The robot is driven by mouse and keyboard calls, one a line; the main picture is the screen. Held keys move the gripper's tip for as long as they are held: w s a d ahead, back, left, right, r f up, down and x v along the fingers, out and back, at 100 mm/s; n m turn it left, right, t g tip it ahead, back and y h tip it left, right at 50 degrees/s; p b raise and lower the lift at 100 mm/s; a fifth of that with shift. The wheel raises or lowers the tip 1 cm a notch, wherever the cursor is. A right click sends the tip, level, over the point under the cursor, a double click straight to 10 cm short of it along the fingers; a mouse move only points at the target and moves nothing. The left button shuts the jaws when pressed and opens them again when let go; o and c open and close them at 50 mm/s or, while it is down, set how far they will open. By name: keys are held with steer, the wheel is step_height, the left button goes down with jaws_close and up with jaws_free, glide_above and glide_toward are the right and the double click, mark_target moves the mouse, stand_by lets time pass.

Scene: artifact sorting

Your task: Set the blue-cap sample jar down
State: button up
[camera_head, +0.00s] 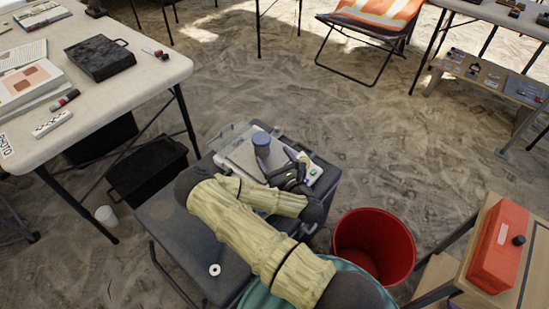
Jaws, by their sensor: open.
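The blue-cap sample jar (263,151) stands upright among the items on the small dark table (190,232). Its blue cap (261,138) faces up. My gripper (280,164) is open, just to the right of the jar and on the near side of it. The jaws are small and dark in this view, so I cannot tell whether a finger touches the jar. The jar's base is partly hidden by my gripper and the things around it.
A grey flat item (240,157) lies beside the jar. A white roll (215,270) lies on the table's near part. A red bucket (373,244) stands right of the table. A red box (499,246) sits at the lower right. A pale table (110,105) stands at left.

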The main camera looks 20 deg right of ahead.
stand_by(0.5)
steer(key=d+m+g+h, duration=0.1)
steer(key=d+m+h, duration=0.1)
steer(key=m, duration=0.2)
steer(key=d+m+g+h, duration=0.1)
steer(key=d+m+h, duration=0.1)
steer(key=m, duration=0.3)
steer(key=d+m+h, duration=0.3)
steer(key=m, duration=0.2)
steer(key=shift+w+g+h, duration=0.35)
steer(key=shift+g+h, duration=0.05)
steer(key=s+a+r+m+g+y, duration=0.1)
steer(key=s+a+r+m+g, duration=0.2)
steer(key=s+m, duration=0.3)
steer(key=s+a+r+m+g+y, duration=0.1)
steer(key=s+r+m+g, duration=0.4)
steer(key=m, duration=0.5)
steer(key=s+a+r+m+g+y, duration=0.2)
steer(key=s+a+r+m+g, duration=0.2)
steer(key=s+r+m, duration=0.2)
steer(key=s+m, duration=0.2)
steer(key=s, duration=0.1)
steer(key=shift+a, duration=0.35)
